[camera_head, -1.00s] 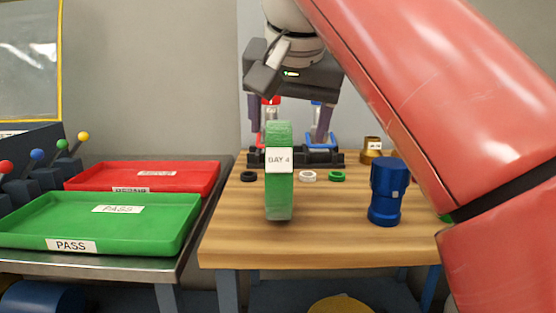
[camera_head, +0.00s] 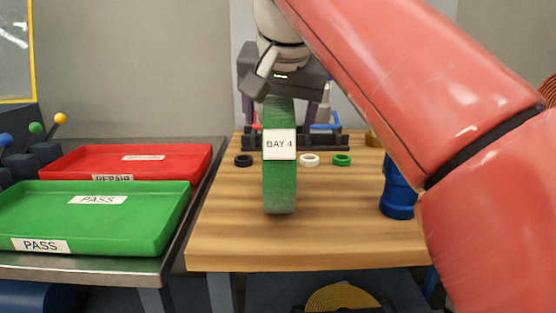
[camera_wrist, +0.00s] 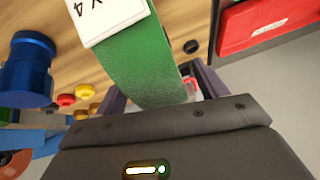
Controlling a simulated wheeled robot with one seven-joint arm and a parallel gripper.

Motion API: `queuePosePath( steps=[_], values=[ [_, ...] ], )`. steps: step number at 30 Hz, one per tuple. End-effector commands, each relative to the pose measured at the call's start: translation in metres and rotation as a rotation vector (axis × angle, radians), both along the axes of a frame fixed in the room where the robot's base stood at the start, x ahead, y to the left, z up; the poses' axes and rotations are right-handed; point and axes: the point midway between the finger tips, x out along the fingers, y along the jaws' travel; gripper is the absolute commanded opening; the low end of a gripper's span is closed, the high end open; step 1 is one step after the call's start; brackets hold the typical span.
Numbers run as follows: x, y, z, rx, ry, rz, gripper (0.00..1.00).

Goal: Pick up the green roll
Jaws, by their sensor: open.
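The green roll (camera_head: 279,185) stands upright on the wooden table, with a white label reading BAY 4 facing me. My gripper (camera_head: 284,103) is open and low over the table, at the top of the roll in the head view. In the wrist view the green roll (camera_wrist: 147,65) reaches down between the two spread fingers of my gripper (camera_wrist: 160,92). The fingers do not look closed on it. The far part of the roll is hidden behind the gripper body.
A blue fitting (camera_head: 398,195) stands to the right, partly behind my arm. Small rings, among them a white one (camera_head: 309,160), lie behind the roll near a black rack (camera_head: 339,141). A green PASS tray (camera_head: 160,232) and a red tray (camera_head: 196,165) sit left.

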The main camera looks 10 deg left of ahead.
Motion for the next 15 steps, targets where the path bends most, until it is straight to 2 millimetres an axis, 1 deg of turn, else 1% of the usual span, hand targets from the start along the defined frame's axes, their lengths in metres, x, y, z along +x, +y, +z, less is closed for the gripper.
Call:
queuePosePath(
  steps=[1, 3, 11, 15],
  values=[
    [0.0026, 0.0015, -0.0076, -0.001, 0.001, 0.001, 0.72],
    [0.0051, 0.0024, -0.0110, 0.000, 0.000, 0.002, 0.72],
    [0.0064, 0.0029, -0.0115, 0.001, 0.000, 0.003, 0.72],
    [0.0063, 0.0030, -0.0114, 0.001, 0.000, 0.003, 0.53]
  ],
)
